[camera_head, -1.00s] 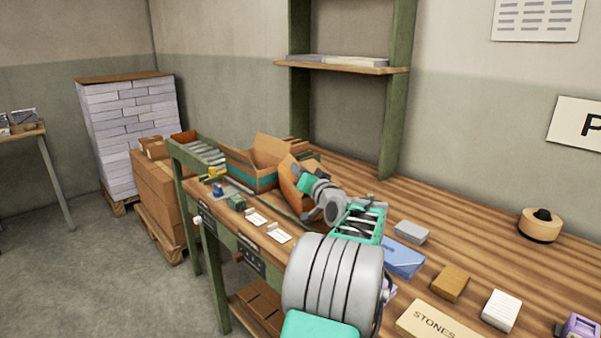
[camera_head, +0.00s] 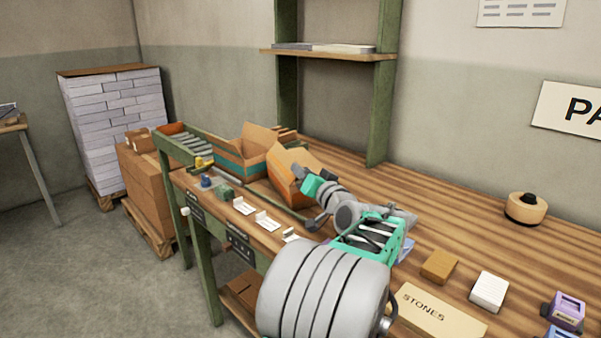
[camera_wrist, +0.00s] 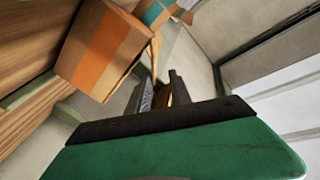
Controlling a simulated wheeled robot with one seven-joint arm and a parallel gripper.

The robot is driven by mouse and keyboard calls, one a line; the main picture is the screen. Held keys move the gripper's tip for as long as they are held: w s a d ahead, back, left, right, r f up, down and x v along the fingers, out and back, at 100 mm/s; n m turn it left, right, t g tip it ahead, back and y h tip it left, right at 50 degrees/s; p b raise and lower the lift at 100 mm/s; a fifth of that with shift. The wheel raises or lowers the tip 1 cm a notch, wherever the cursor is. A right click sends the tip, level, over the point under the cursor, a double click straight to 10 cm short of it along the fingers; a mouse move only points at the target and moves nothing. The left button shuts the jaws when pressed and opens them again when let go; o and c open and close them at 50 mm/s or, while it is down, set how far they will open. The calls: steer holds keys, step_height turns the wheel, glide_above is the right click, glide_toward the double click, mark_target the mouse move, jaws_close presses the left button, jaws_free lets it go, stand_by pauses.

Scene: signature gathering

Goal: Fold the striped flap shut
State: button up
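A cardboard box with an orange stripe (camera_head: 287,172) stands on the bench in the head view, with a raised face or flap toward my arm. The same orange-striped cardboard (camera_wrist: 103,45) fills the upper left of the wrist view. A second open box with a teal stripe (camera_head: 238,163) stands behind it to the left, its flaps up. My gripper (camera_head: 304,174) is close by the orange-striped box. In the wrist view its two dark fingers (camera_wrist: 162,92) are apart, with a brown edge visible beyond or between them; contact cannot be told.
A roller conveyor (camera_head: 188,145) lies at the bench's far left end. White cards (camera_head: 267,221) line the front edge. A STONES box (camera_head: 435,310), a brown block (camera_head: 439,266) and a white block (camera_head: 489,291) lie on the right. The bench behind my arm is clear.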

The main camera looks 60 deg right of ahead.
steer(key=b+v, duration=0.2)
steer(key=v, duration=0.5)
steer(key=shift+b, duration=0.3)
steer(key=shift+f+b, duration=0.1)
steer(key=shift+b, duration=0.2)
